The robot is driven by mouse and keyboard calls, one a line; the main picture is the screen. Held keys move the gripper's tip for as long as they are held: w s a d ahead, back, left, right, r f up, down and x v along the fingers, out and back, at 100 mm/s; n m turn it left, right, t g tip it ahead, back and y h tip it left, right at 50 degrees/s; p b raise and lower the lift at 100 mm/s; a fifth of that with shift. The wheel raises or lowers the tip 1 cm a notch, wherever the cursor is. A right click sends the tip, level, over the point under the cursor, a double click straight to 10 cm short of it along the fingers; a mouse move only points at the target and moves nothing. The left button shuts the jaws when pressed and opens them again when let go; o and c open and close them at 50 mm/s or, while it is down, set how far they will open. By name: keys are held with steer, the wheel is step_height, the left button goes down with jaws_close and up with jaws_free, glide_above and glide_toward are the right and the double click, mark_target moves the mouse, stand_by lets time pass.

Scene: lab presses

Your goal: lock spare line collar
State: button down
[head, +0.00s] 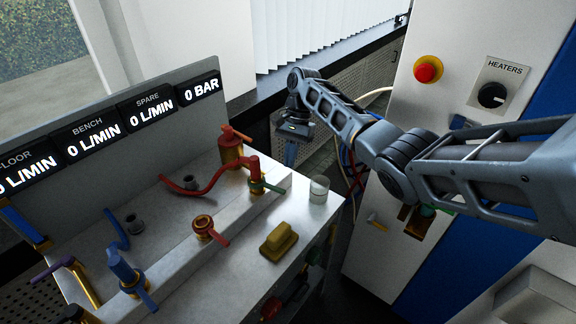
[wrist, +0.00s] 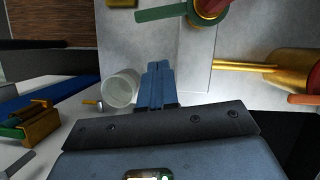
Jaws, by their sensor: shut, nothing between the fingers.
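The red pipe (head: 215,177) under the SPARE display curves across the bench to a brass fitting with a green lever (head: 272,187). In the wrist view the green lever (wrist: 163,12) points left from a brass ring (wrist: 210,8) with a red part on it, cut by the top edge. I cannot tell which part is the collar.
A clear cup (head: 319,189) stands near the bench edge and beside my fingers in the wrist view. A white cabinet (head: 440,40) rises right.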

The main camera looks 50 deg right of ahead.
steer(key=v, duration=0.7)
steer(key=shift+d+b, duration=0.2)
steer(key=shift+b, duration=0.1)
steer(key=shift+s, duration=0.1)
